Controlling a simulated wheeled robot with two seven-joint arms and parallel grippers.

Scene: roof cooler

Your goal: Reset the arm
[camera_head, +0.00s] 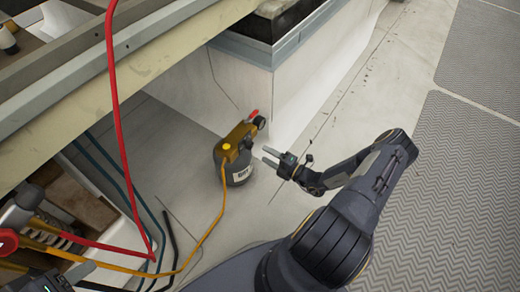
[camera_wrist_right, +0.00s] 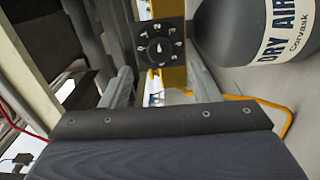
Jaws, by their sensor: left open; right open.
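My right gripper (camera_head: 267,155) is open and empty, just right of a dark grey dry air bottle (camera_head: 238,172), with a small gap to it in the head view. The bottle stands upright on the floor with a yellow regulator (camera_head: 235,138), a black knob and a red part on top. In the right wrist view the bottle (camera_wrist_right: 262,30) is at upper right, and a black numbered dial (camera_wrist_right: 159,48) appears between the open fingers. My left gripper (camera_head: 78,272) is at the bottom left corner, open, partly cut off by the frame edge.
A yellow hose (camera_head: 205,238) runs from the bottle to a valve set (camera_head: 22,215) at left. A red hose (camera_head: 118,120) hangs in front of the open housing. A beige beam (camera_head: 140,72) crosses upper left. Pale floor lies right of the bottle; grey ribbed mats (camera_head: 465,150) lie farther right.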

